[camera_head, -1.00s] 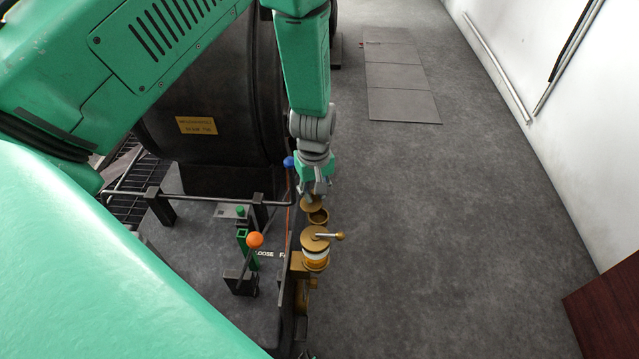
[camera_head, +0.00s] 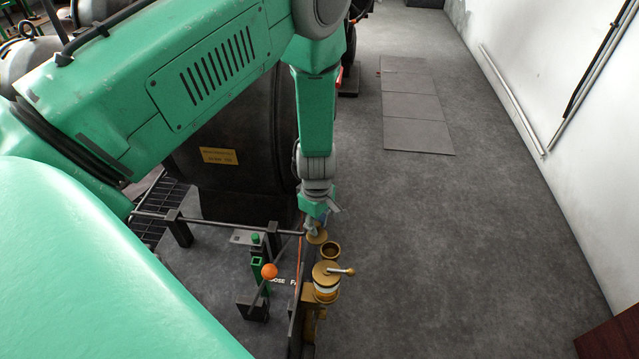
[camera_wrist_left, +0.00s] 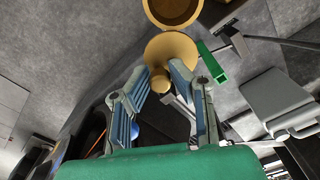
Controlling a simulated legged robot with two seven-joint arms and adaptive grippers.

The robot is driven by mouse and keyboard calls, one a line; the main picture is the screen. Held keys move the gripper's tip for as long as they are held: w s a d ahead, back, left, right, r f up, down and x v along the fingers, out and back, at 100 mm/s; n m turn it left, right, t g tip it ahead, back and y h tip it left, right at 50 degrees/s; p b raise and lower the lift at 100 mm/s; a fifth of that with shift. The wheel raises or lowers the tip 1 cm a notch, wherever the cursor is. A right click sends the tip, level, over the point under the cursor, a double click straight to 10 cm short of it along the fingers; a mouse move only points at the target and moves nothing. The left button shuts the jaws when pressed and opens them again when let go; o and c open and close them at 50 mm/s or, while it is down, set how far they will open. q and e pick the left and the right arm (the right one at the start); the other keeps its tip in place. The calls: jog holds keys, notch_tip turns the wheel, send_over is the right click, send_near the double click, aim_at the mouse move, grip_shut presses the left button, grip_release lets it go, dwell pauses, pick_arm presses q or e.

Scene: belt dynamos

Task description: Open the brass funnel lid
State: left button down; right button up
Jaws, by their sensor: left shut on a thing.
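The brass funnel (camera_head: 331,250) stands with its round mouth uncovered; it also shows at the top of the left wrist view (camera_wrist_left: 175,10). Its brass lid (camera_head: 318,238) is swung off to the left and back of the mouth, its edge close to the funnel's rim. In the left wrist view the lid is a flat disc (camera_wrist_left: 172,52) with a small round knob (camera_wrist_left: 160,83). My left gripper (camera_head: 314,228) is shut on the lid at the knob, with one finger on either side. The hinge is hidden. My right gripper is in neither view.
A brass oiler with a lever handle (camera_head: 327,273) stands just in front of the funnel. An orange-knobbed lever (camera_head: 269,271), a green part (camera_head: 257,262) and a dark rail (camera_head: 235,225) lie to the left. Grey floor (camera_head: 440,240) is free to the right.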

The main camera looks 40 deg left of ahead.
aim_at(317, 222)
pick_arm(q)
jog(key=shift+w+a+r, duration=0.2)
jog(key=shift+w, duration=0.1)
jog(key=c, duration=1.5)
grip_release()
jog(key=shift+o, duration=0.2)
jog(key=shift+s+f, duration=0.1)
jog(key=shift+s, duration=0.05)
jog(key=shift+d, duration=0.1)
notch_tip(317, 222, up, 12)
jog(key=shift+f, duration=0.1)
